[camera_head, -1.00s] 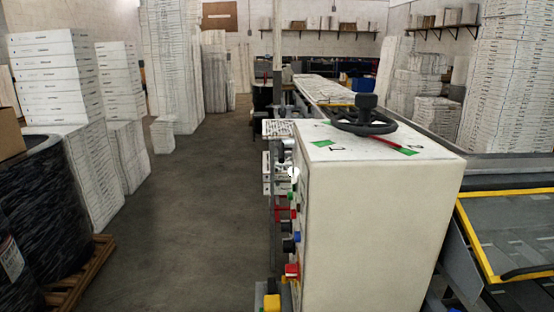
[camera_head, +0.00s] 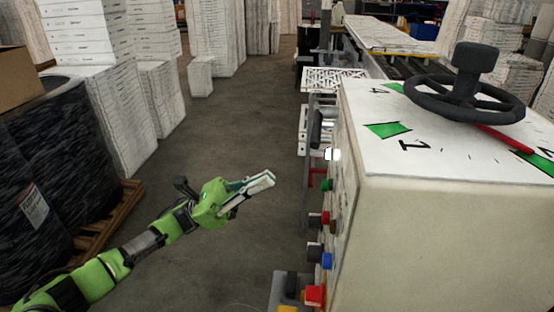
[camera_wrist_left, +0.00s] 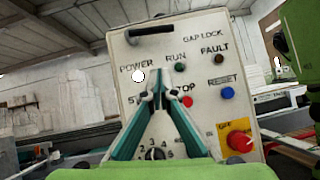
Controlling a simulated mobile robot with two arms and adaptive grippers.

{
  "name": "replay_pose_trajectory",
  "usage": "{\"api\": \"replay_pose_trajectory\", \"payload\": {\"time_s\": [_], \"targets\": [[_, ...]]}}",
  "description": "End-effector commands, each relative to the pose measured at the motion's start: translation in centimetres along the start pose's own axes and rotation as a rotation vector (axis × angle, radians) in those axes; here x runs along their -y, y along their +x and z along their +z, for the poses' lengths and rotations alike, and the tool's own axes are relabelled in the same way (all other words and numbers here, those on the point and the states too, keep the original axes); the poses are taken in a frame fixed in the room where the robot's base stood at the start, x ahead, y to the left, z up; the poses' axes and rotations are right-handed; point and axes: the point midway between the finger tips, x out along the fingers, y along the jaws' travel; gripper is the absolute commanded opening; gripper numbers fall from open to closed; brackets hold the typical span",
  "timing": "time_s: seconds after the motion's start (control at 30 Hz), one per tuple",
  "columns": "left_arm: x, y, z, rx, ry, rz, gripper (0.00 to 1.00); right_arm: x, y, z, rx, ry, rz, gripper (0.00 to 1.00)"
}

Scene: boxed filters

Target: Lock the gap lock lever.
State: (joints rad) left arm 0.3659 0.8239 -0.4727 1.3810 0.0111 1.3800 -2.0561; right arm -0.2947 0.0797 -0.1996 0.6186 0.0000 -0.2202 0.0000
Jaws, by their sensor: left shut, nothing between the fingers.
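A cream control cabinet (camera_head: 440,225) stands at the right in the head view. On its top, a red lever (camera_head: 500,138) sticks out from under a black handwheel (camera_head: 465,98) toward the right. The wrist view shows the cabinet's panel (camera_wrist_left: 215,100) with the words GAP LOCK near its top right. I cannot tell for certain which part is the gap lock lever. My left gripper (camera_head: 262,183) is shut and empty, left of the panel and apart from it. In the wrist view its fingers (camera_wrist_left: 153,93) meet in front of the panel. My right gripper is not in view.
The panel carries several buttons and a red knob on yellow (camera_wrist_left: 240,141). A black wrapped roll (camera_head: 45,165) on a wooden pallet (camera_head: 105,220) and stacks of white boxes (camera_head: 120,105) stand at the left. The aisle floor (camera_head: 240,130) between them is clear.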

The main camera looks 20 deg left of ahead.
Motion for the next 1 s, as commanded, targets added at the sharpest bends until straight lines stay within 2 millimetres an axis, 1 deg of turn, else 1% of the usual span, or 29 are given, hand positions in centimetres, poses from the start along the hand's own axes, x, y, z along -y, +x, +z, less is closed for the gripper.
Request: {"api": "replay_pose_trajectory", "payload": {"time_s": [0.03,0.1,0.17,0.27,0.4,0.5,0.6,0.73,1.0], "targets": [[-0.1,1.3,0.5,0.002,-0.002,-0.002,0.0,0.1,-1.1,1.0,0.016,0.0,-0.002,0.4],[-0.1,2.8,0.7,0.003,-0.001,-0.002,0.0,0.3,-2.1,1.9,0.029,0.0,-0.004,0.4],[-0.1,4.2,0.7,0.003,-0.003,-0.002,0.0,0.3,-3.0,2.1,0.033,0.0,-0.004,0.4],[-0.2,6.4,0.7,0.002,-0.002,-0.001,0.0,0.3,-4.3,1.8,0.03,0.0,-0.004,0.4],[-0.2,9.3,0.7,0.003,-0.003,0.0,0.0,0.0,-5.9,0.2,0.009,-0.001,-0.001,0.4],[-0.2,10.1,1.7,-0.002,-0.002,0.002,0.0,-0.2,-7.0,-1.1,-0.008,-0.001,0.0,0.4],[-0.2,10.8,2.4,-0.001,-0.004,0.002,0.0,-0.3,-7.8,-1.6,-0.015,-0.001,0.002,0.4],[-0.2,11.3,2.8,0.0,-0.002,0.003,0.0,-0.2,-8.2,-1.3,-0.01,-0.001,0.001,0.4],[-0.1,11.3,2.8,0.0,-0.003,0.004,0.0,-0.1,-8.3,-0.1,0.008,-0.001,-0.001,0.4]]}}
